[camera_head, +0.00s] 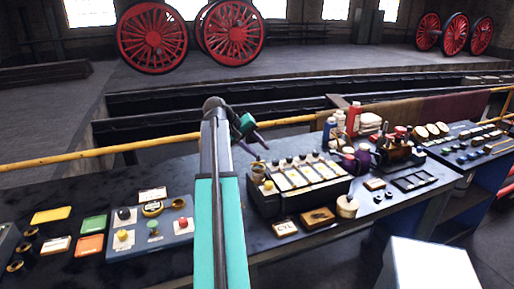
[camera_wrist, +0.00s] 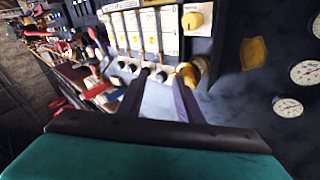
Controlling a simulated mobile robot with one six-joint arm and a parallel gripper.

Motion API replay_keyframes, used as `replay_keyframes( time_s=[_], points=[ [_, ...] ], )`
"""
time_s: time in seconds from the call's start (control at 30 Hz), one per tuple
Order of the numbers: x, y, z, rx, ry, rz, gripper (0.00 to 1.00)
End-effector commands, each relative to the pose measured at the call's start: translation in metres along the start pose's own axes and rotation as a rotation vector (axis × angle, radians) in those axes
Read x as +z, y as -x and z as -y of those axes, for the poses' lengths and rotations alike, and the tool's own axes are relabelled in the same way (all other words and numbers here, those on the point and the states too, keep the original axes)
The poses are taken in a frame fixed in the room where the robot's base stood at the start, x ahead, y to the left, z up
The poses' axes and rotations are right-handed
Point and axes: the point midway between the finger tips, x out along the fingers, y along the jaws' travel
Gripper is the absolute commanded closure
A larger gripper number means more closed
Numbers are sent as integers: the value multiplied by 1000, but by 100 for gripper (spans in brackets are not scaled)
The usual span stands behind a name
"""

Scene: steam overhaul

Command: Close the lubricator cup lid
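The lubricator (camera_head: 262,204) is a dark box on the bench with several cream panels and a row of dark knobs along its top; it also shows in the wrist view (camera_wrist: 172,42). A brass cup (camera_head: 258,171) stands at its left end; it also shows in the wrist view (camera_wrist: 194,71), beside the right fingertip. The cup's lid is too small to tell clearly. My gripper (camera_head: 252,147), teal with purple fingers, is above and near the cup. In the wrist view, the fingers (camera_wrist: 161,76) are apart with nothing held between them. I cannot tell whether a finger touches the cup.
Left of the lubricator is a grey button box (camera_head: 153,240) with coloured cards nearby. Bottles (camera_head: 353,118) and a purple-handled item (camera_head: 361,159) stand to the right. A yellow rail (camera_head: 130,150) runs behind the bench. Gauges (camera_wrist: 304,72) show right in the wrist view.

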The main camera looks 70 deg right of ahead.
Motion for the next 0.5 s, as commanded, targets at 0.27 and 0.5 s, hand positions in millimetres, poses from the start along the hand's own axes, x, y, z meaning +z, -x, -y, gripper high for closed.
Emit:
replay_keyframes(
  time_s=[0.27,0.5],
  points=[
    [-12,55,-17,-252,-180,-31,67],
    [-18,77,-18,-362,-251,-41,67]
  ],
)
